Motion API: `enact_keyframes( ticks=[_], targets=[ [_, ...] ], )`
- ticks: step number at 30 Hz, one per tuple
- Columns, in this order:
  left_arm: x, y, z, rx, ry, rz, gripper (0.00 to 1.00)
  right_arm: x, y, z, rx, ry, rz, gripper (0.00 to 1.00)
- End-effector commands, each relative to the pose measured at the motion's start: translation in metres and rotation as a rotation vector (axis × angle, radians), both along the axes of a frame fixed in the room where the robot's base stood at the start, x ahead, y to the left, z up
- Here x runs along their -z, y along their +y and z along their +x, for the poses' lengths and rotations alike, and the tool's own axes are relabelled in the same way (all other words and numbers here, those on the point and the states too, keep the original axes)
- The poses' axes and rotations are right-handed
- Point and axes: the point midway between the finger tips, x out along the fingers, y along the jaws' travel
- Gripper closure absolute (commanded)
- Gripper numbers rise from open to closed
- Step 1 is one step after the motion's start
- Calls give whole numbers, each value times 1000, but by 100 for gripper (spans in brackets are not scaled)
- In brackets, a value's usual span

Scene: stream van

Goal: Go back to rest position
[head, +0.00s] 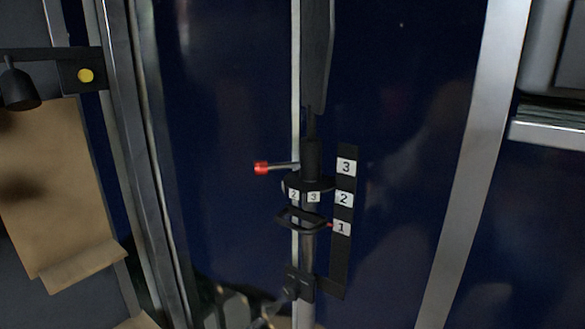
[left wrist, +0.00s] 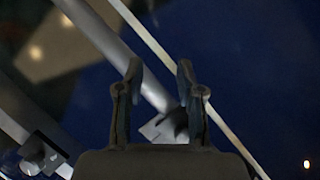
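In the left wrist view my left gripper (left wrist: 158,88) is open. Its two dark fingers stand apart and I see nothing held between them. Behind the fingers are blurred metal bars and a dark blue surface. In the head view I cannot make out either gripper for sure. Dark, blurred shapes at the bottom edge are too unclear to name. My right gripper is not seen.
A mast (head: 311,160) stands ahead, with a red-tipped lever (head: 262,168), a numbered collar (head: 313,197) and a black scale strip (head: 342,256) marked 1 to 3. A black box with a yellow button (head: 86,75) and a brown sheet (head: 48,190) are at left.

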Motion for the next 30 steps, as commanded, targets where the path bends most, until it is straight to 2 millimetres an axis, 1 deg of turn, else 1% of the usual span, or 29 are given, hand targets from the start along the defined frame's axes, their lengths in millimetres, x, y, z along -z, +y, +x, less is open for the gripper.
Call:
enact_keyframes(
  ticks=[1, 2, 3, 5, 6, 8, 9, 11, 12, 15, 18, 20, 21, 23, 24, 28, 29, 30],
  targets=[
    [38, 8, -1, -28, 92, -54, 63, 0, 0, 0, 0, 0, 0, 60],
    [58, 12, -2, -47, 138, -84, 63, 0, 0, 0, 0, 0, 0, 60],
    [84, 19, -6, -75, 200, -122, 63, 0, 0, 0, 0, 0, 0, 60],
    [124, 30, -14, -124, 292, -176, 63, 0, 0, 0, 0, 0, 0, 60],
    [151, 38, -21, -162, 353, -209, 63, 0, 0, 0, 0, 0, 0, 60],
    [191, 50, -36, -220, 443, -253, 63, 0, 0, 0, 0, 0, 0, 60],
    [217, 59, -48, -264, 503, -280, 63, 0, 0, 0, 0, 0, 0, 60],
    [253, 71, -68, -328, 583, -310, 63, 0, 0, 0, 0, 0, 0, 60],
    [273, 79, -82, -368, 631, -326, 63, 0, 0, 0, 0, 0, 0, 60],
    [314, 96, -115, -456, 727, -351, 63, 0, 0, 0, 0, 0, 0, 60],
    [344, 110, -146, -533, 802, -363, 63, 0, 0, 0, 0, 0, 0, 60],
    [359, 118, -165, -573, 841, -366, 63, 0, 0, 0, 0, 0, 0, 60],
    [368, 123, -177, -600, 867, -366, 63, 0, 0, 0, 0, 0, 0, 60],
    [380, 130, -195, -639, 901, -366, 63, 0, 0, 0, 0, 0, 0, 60],
    [387, 135, -207, -665, 922, -365, 63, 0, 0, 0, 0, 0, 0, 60],
    [409, 149, -246, -744, 990, -356, 63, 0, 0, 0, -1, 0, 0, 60],
    [422, 147, -238, -738, 988, -356, 63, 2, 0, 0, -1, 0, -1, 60],
    [436, 146, -233, -737, 991, -353, 63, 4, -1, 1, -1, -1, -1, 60]
  ],
)
